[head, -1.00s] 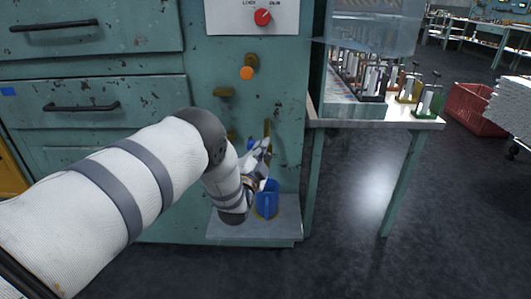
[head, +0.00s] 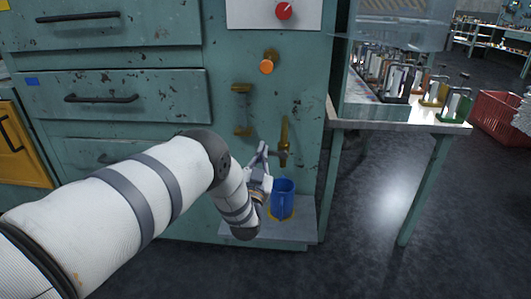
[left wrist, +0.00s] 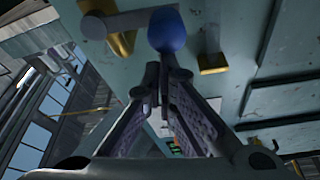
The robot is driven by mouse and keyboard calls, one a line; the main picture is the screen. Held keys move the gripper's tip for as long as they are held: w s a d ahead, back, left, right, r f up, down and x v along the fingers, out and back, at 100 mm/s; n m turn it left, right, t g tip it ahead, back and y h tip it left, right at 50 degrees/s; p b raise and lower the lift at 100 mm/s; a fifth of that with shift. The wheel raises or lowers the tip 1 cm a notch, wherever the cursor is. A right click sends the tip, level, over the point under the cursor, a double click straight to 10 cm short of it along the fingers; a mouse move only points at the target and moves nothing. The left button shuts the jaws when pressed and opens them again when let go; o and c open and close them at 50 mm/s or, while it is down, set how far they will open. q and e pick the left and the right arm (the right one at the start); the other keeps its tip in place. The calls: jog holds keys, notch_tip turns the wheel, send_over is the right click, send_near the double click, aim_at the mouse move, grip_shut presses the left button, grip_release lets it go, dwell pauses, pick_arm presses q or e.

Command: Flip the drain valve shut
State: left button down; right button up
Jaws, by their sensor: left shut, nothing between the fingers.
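The drain valve (head: 284,152) is a brass fitting low on the green cabinet front, with an upright brass part above it. A blue mug (head: 283,197) stands beneath it. My left gripper (head: 264,148) is shut and empty, its fingertips just left of the valve and above the mug. Whether they touch the valve is not clear. In the left wrist view the fingers of my left gripper (left wrist: 160,72) point at a blue rounded thing (left wrist: 167,30), with a grey bar and brass fittings around it. I cannot tell what the blue thing is. My right gripper is not in view.
The mug stands on a low grey ledge (head: 306,222). A side table (head: 400,121) with several clamp-like items stands right. A red crate (head: 496,117) lies beyond.

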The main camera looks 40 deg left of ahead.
pick_arm(q)
jog(key=shift+a+f, duration=0.15)
jog(key=shift+f, duration=0.1)
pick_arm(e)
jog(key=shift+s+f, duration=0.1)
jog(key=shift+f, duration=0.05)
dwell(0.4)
pick_arm(q)
notch_tip(320, 180, up, 4)
jog(key=p, duration=0.2)
jog(key=v, duration=1)
jog(key=shift+w+d+f+p, duration=0.15)
jog(key=shift+w+d+p, duration=0.1)
jog(key=shift+d+p, duration=0.15)
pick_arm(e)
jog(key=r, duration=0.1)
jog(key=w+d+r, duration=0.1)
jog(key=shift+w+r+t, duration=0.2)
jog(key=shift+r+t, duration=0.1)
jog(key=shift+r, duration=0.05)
